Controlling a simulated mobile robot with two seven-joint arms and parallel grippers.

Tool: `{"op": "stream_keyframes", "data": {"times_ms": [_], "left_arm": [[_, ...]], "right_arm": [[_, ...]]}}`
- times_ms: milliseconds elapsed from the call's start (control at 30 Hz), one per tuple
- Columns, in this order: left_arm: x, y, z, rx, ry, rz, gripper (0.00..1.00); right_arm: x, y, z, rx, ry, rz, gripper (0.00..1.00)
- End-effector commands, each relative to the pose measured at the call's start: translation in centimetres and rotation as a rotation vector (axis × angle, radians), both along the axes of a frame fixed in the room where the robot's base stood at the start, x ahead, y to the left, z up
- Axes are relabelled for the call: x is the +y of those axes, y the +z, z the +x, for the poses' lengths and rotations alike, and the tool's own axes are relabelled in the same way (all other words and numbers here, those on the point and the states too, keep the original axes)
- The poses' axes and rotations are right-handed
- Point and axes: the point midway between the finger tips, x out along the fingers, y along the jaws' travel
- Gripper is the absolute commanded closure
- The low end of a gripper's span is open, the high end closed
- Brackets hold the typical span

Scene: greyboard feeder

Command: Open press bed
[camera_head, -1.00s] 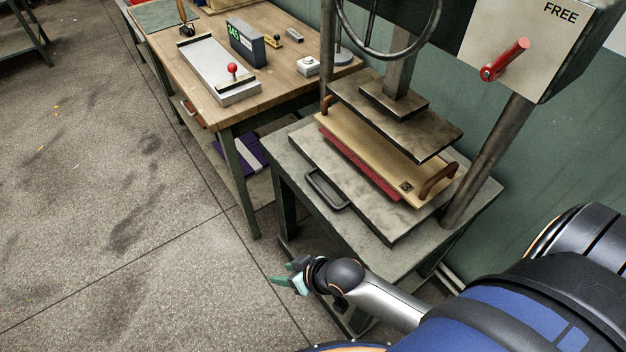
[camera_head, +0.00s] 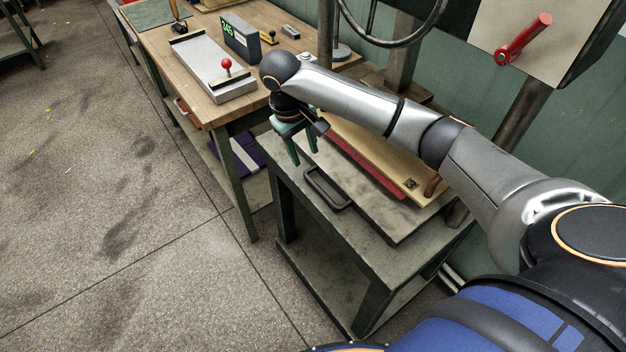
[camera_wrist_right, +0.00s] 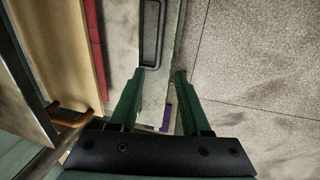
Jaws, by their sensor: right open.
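The press bed (camera_head: 375,205) is a grey plate with a dark loop handle (camera_head: 327,188) on its front edge. It lies on the press's green stand, under a wooden board and a red layer. My right gripper (camera_head: 306,160) is open and empty, pointing down above the left front part of the bed, just left of the handle. In the right wrist view the handle (camera_wrist_right: 152,40) lies ahead of the two green fingers (camera_wrist_right: 160,100), apart from them. My arm hides much of the upper press plate. My left gripper is not in view.
The wooden board (camera_head: 400,172) has brown end handles. A red lever (camera_head: 524,40) sits on the grey box at upper right. A workbench (camera_head: 205,85) with a metal fixture stands at the left. The floor in front of the stand is clear.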

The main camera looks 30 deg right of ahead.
Motion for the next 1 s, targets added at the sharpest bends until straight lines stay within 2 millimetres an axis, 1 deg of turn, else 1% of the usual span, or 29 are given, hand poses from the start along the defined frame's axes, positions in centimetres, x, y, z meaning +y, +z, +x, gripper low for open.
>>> {"op": "stream_keyframes", "data": {"times_ms": [67, 167, 400, 600, 700, 800, 1000], "left_arm": [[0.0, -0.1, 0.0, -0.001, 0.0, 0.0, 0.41], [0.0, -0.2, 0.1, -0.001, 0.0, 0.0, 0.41], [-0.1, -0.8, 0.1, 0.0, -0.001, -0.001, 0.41], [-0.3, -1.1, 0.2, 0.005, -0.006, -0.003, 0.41], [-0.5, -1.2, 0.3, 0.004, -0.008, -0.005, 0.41], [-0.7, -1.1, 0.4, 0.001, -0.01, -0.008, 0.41], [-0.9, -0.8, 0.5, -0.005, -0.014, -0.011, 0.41]], "right_arm": [[-0.3, -0.4, 0.0, 0.005, -0.006, -0.005, 0.53], [-0.6, -1.7, -0.1, 0.007, -0.005, -0.007, 0.53], [-1.5, -6.6, 0.0, 0.006, -0.004, -0.006, 0.53], [-2.2, -10.0, 0.1, 0.004, -0.004, -0.006, 0.53], [-2.4, -11.1, 0.1, 0.003, -0.004, -0.005, 0.53], [-2.5, -11.7, 0.2, 0.001, -0.002, -0.005, 0.53], [-2.6, -12.0, 0.2, 0.0, -0.001, -0.005, 0.53]]}}
